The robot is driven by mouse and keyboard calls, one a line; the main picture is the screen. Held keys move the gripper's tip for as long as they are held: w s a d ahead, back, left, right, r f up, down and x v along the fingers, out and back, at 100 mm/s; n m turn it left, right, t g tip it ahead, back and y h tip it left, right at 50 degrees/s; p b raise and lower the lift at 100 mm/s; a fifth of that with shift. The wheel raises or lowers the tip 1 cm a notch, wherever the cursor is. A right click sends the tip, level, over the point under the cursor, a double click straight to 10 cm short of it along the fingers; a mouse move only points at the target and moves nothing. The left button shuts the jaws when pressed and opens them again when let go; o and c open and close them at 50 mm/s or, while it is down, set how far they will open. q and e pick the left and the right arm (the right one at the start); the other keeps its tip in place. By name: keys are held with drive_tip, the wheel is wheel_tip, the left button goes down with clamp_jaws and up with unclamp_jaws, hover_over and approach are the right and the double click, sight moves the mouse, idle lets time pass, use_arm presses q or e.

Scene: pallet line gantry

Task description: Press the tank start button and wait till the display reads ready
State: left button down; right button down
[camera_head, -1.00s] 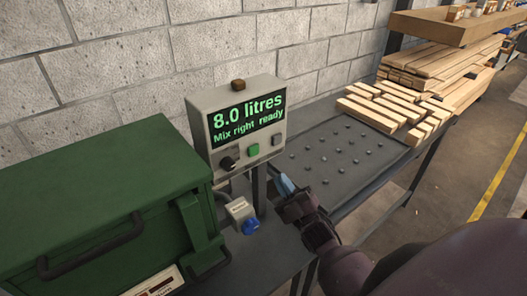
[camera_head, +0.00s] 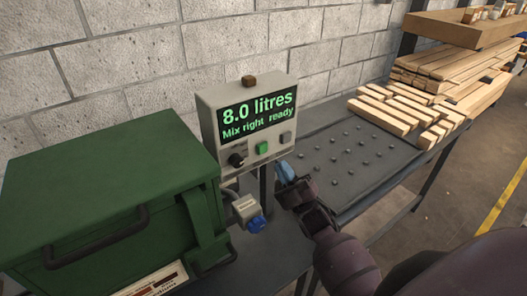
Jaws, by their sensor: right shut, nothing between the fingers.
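The control box (camera_head: 210,117) stands on a post beside the green tank. Below the display are a black knob (camera_head: 236,160), a green button (camera_head: 262,148) and a grey button (camera_head: 286,138). My right gripper (camera_head: 286,172) is shut and empty, its blue-tipped fingers just below and right of the green button, apart from the panel as far as I can tell. The green tank (camera_head: 110,185) has a closed lid with a dark handle. My left gripper is not in view.
A small white box with a blue knob (camera_head: 256,223) sits under the control box. A grey table with studs (camera_head: 335,155) lies to the right, with cut wooden slats (camera_head: 405,112) on its far end. A block wall stands behind.

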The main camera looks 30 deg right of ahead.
sight(262, 148)
drive_tip(key=shift+w+a+b, duration=0.2)
drive_tip(key=shift+w+b, duration=0.7)
drive_tip(key=shift+w, duration=1.7)
drive_tip(key=shift+w, duration=0.15)
drive_tip(key=shift+w, duration=0.3)
idle(0.5)
